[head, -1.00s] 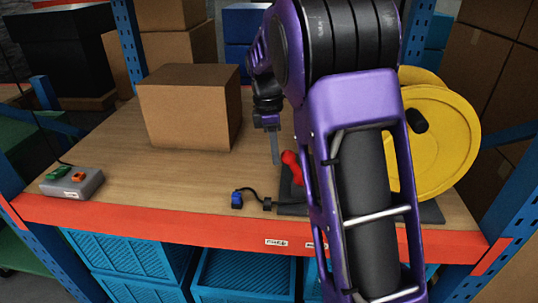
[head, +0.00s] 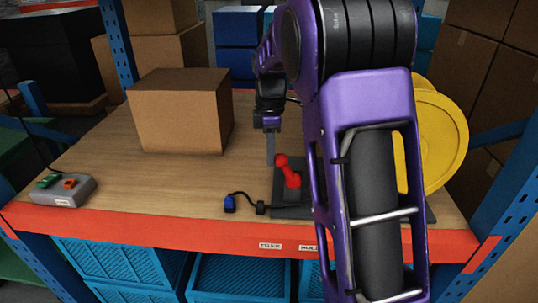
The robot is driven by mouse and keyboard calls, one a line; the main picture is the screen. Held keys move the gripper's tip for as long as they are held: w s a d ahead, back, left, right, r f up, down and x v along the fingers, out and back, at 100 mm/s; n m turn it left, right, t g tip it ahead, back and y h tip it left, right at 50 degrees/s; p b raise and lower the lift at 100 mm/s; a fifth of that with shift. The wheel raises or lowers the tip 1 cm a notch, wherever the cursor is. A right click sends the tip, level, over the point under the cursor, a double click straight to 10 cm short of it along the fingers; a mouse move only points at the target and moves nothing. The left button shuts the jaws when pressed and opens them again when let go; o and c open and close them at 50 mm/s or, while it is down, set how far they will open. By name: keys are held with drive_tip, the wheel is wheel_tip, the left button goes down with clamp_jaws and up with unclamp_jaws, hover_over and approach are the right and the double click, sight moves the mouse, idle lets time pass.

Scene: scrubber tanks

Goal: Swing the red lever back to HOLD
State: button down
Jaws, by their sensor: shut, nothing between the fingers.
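The red lever (head: 288,171) stands on a dark base plate (head: 290,211) near the front of the shelf, its rounded knob tilted to the left. My gripper (head: 270,160) points down just behind and left of the knob, with its fingers shut and empty. It looks very close to the knob; I cannot tell whether they touch. Labels sit on the orange front beam below the base: a left one (head: 270,246) and one reading HOLD (head: 309,247), partly covered by my arm. My arm hides the right part of the base.
A yellow wheel (head: 440,140) stands to the right, partly behind my arm. A cardboard box (head: 181,112) stands left of the gripper. A grey button box (head: 62,190) lies at the left front. A blue plug (head: 230,204) on a black cable lies left of the base.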

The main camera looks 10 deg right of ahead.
sight(287, 166)
drive_tip(key=shift+s+d+r+p, duration=0.15)
drive_tip(key=shift+d+r+p, duration=0.25)
drive_tip(key=shift+d, duration=0.1)
drive_tip(key=shift+s+d+r+p, duration=0.15)
drive_tip(key=shift+d+r+p, duration=0.15)
drive_tip(key=shift+d+p, duration=0.15)
drive_tip(key=shift+s+d+r+p, duration=0.15)
drive_tip(key=shift+s+d+p, duration=0.1)
drive_tip(key=shift+d, duration=0.3)
drive_tip(key=shift+s+d+r+p, duration=0.1)
drive_tip(key=shift+d+p, duration=0.1)
drive_tip(key=shift+d, duration=0.35)
drive_tip(key=shift+s+d+t+y, duration=0.25)
drive_tip(key=shift+d+t+y, duration=0.05)
drive_tip(key=shift+d+y, duration=0.5)
drive_tip(key=shift+s+d, duration=0.15)
drive_tip(key=shift+d, duration=0.35)
drive_tip(key=shift+r, duration=0.1)
drive_tip(key=shift+a+r+p, duration=0.2)
drive_tip(key=shift+a+p, duration=0.15)
drive_tip(key=shift+p, duration=0.1)
drive_tip(key=shift+w+a+r+p, duration=0.2)
drive_tip(key=shift+a+r+p, duration=0.75)
drive_tip(key=shift+a, duration=0.3)
drive_tip(key=s+d+r, duration=0.2)
drive_tip(key=d+r, duration=0.3)
drive_tip(key=d, duration=0.2)
drive_tip(key=shift+d+r, duration=0.3)
drive_tip(key=shift+r, duration=0.1)
